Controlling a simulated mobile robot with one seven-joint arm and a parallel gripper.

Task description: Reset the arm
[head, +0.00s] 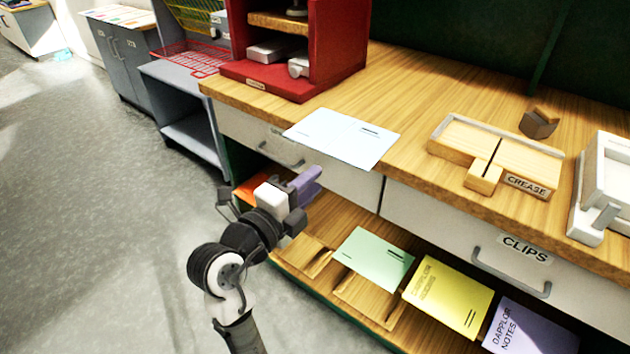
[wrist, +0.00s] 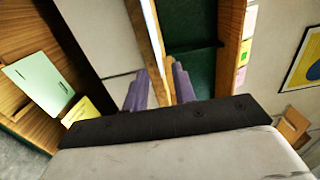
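My arm reaches up from the bottom of the head view. My gripper (head: 308,182) is in front of the counter, near the drawer fronts and just below a pale blue sheet (head: 342,138) in the picture. In the wrist view its two purple fingers (wrist: 158,88) stand apart with nothing visible between them. The pale blue sheet lies at the counter's front edge and seems to stick out over it.
Below are drawers and a shelf with green (head: 374,258), yellow (head: 447,295) and purple (head: 530,328) papers. Grey floor (head: 90,200) at left is clear.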

